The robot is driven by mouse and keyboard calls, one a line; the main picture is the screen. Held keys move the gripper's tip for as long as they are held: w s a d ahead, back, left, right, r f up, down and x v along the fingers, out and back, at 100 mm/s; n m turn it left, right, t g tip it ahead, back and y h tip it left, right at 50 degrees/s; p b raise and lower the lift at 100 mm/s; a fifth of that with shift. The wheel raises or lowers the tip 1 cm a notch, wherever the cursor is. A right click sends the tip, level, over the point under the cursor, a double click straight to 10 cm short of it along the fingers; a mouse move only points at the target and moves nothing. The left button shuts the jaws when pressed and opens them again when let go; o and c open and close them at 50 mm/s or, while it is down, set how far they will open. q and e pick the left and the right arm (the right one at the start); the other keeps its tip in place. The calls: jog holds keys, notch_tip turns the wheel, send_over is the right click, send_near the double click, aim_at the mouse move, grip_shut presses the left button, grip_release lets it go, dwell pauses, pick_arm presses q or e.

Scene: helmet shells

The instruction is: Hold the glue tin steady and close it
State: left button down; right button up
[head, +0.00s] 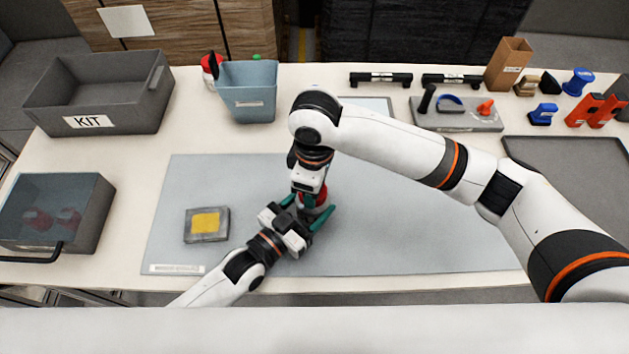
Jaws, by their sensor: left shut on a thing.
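The glue tin (322,197), of which a red part shows, stands on the grey-blue mat near its middle. My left gripper (306,208) reaches in from the lower left. Its teal fingers lie on either side of the tin and are shut on it. My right gripper (309,180) points down from above, right over the tin. Its fingertips are hidden, so I cannot tell whether it is open or shut. The two grippers hide most of the tin, and I cannot make out its lid.
A grey block with a yellow top (206,222) lies on the mat (420,220). A KIT crate (140,112), a blue bin (250,105) and a clear-lidded box (88,210) stand to the left. A dark tray (575,175) lies right. The mat's right part is bare.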

jog(key=m, duration=0.5)
jog(key=shift+s+a, duration=0.15)
jog(key=m, duration=1)
jog(key=shift+a, duration=0.1)
jog(key=m, duration=0.3)
jog(key=o, duration=0.9)
jog(key=shift+o, duration=0.2)
jog(key=shift+r, duration=0.1)
jog(key=shift+r, duration=2.15)
jog(key=shift+c, duration=0.3)
